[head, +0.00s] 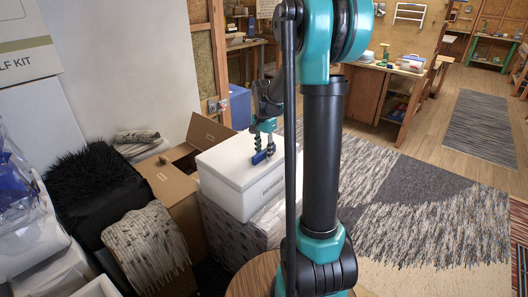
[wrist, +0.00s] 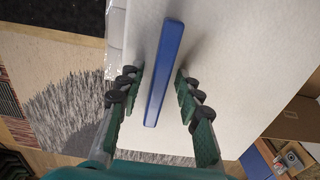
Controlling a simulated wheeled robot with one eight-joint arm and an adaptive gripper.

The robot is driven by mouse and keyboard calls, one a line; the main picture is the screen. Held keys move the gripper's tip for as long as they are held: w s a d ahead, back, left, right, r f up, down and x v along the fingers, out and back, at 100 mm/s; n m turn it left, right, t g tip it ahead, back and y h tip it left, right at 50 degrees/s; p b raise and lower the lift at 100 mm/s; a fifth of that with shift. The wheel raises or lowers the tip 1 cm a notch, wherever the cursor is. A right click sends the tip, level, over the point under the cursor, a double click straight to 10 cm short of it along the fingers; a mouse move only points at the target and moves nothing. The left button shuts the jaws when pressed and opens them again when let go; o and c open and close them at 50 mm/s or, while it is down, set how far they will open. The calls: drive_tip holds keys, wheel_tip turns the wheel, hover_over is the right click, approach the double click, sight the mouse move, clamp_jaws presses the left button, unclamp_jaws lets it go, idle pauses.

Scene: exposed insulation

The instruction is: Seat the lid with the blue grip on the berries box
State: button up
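A white box (head: 268,191) with dark lettering on its front side stands right of an open cardboard box; the lettering is too small to read surely. A blue grip (head: 263,156) lies across its white top, and it also shows in the wrist view (wrist: 165,72). The white lid surface (wrist: 235,60) fills much of the wrist view; I cannot tell whether it sits flush on the box. My gripper (head: 264,140) is over the grip. In the wrist view my gripper (wrist: 157,85) is open, one finger on each side of the grip, with gaps between.
The white box rests on a patterned, wrapped block (head: 228,228). The open cardboard box (head: 178,178) with raised flaps stands close on the left, beside a black shaggy cushion (head: 90,185) and a grey woven throw (head: 146,246). Rug-covered floor (head: 430,205) on the right is clear.

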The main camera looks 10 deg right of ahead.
drive_tip(key=shift+r, duration=0.1)
wheel_tip(320, 180, up, 11)
drive_tip(key=s+f+n+t, duration=0.2)
drive_tip(key=s+f+n, duration=0.3)
drive_tip(key=s+f, duration=0.3)
drive_tip(key=s+f+n+t, duration=0.2)
drive_tip(key=s+f+n, duration=0.3)
drive_tip(key=s, duration=1)
wheel_tip(320, 180, down, 3)
drive_tip(key=shift+s+a+f+n, duration=0.2)
drive_tip(key=shift+s+a+n, duration=0.05)
drive_tip(key=shift+a+n, duration=0.15)
drive_tip(key=shift+d, duration=0.15)
